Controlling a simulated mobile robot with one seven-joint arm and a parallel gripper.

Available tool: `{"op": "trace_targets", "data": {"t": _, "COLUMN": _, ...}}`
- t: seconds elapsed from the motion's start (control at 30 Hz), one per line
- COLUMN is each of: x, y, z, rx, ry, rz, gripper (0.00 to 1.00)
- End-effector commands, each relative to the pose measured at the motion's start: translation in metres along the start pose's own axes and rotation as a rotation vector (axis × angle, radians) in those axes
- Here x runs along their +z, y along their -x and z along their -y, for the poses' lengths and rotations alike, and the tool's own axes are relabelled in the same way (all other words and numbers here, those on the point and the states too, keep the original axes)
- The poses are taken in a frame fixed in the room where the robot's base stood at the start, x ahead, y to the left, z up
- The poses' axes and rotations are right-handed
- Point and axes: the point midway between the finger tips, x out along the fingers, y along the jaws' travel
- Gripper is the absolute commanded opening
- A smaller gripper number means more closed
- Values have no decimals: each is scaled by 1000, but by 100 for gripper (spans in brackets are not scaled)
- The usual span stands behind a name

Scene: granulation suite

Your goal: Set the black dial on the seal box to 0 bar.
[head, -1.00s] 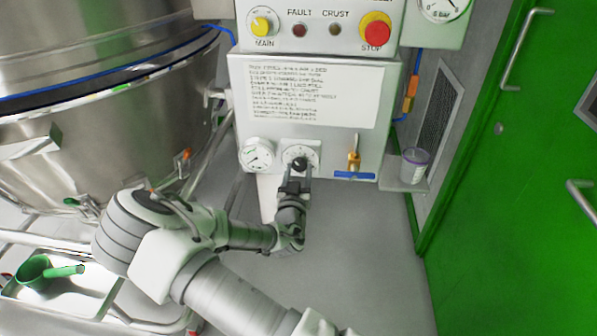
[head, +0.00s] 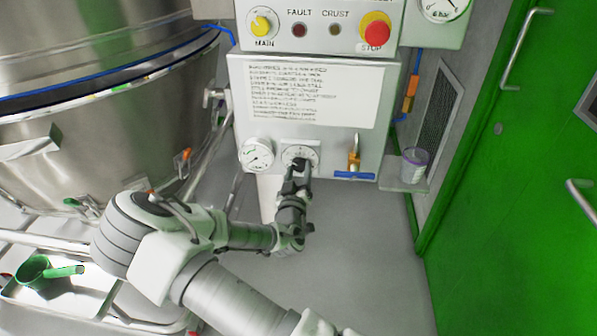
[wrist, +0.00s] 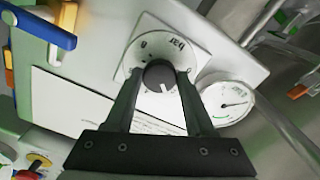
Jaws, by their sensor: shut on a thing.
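The seal box (head: 228,110) is a pale panel with a printed sheet on its front. The black dial (wrist: 159,76) sits on a white scale plate marked "bar" in the wrist view, with a white pointer line on its face. My gripper (head: 298,167) is at the dial, and its two dark fingers (wrist: 160,88) are shut on the dial, one on each side. In the head view the fingers hide most of the dial. The scale figures are too small and partly covered, so I cannot tell the exact setting.
A round gauge (head: 257,154) is left of the dial. A brass valve with a blue handle (head: 354,176) is to its right. A cup (head: 414,163) stands on a small shelf. The red stop button (head: 376,30) is above. A steel vessel (head: 110,130) fills the left.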

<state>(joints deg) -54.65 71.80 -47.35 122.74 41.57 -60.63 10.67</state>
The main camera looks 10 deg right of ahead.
Motion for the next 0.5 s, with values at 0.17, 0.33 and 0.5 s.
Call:
{"op": "trace_targets", "data": {"t": 0.17, "x": 0, "y": 0, "z": -1, "rx": 0, "ry": 169, "rz": -1, "gripper": 0}}
{"op": "trace_targets", "data": {"t": 0.33, "x": -1, "y": 0, "z": -1, "rx": 0, "ry": 330, "rz": -1, "gripper": 0}}
{"op": "trace_targets", "data": {"t": 0.5, "x": -1, "y": 0, "z": -1, "rx": 0, "ry": 492, "rz": -1, "gripper": 0}}
